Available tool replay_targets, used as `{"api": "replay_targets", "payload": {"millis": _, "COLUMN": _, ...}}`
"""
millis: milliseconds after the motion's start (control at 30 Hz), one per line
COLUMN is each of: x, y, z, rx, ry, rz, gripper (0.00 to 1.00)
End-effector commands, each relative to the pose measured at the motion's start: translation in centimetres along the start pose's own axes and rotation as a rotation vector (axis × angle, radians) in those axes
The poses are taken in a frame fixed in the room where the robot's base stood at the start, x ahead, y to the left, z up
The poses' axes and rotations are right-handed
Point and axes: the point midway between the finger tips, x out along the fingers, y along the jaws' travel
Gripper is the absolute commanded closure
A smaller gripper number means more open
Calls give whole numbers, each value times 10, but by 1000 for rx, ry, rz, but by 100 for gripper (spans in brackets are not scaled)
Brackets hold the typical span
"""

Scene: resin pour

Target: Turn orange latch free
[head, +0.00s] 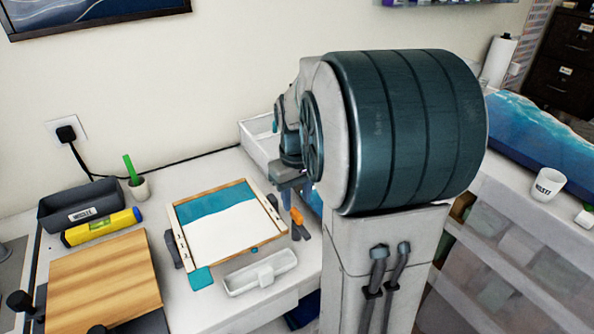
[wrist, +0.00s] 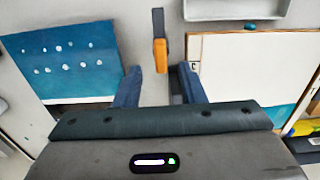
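The orange latch (head: 297,215) stands at the right side of the wood-framed mould (head: 283,238) in the head view. In the wrist view the orange latch (wrist: 160,55) lies ahead of my fingertips, in line with the gap, with a dark grey part running up from it. My gripper (wrist: 159,76) is open, one blue finger to each side of the gap, and nothing is held. I cannot tell whether a finger touches the latch. The mould (wrist: 195,50) is right of my gripper there. In the head view my arm hides most of the gripper.
A white tray (head: 262,283) lies in front of the mould. A wooden board (head: 105,278), yellow level (head: 100,228) and dark bin (head: 80,205) are at left. A blue panel with white dots (wrist: 65,62) lies left of my gripper in the wrist view.

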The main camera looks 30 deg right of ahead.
Motion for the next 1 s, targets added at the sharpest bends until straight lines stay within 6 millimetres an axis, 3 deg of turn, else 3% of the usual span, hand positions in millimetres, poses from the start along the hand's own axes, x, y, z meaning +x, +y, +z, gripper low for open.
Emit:
{"api": "replay_targets", "payload": {"millis": 200, "x": -53, "y": 0, "z": -1, "rx": 0, "ry": 6, "rz": 2, "gripper": 64}}
{"api": "replay_targets", "payload": {"millis": 400, "x": -84, "y": 1, "z": 0, "rx": 0, "ry": 3, "rz": 2, "gripper": 64}}
{"api": "replay_targets", "payload": {"millis": 600, "x": -96, "y": 1, "z": 0, "rx": 0, "ry": 0, "rz": 0, "gripper": 64}}
{"api": "replay_targets", "payload": {"millis": 1000, "x": -96, "y": 1, "z": 0, "rx": 1, "ry": 0, "rz": 0, "gripper": 64}}
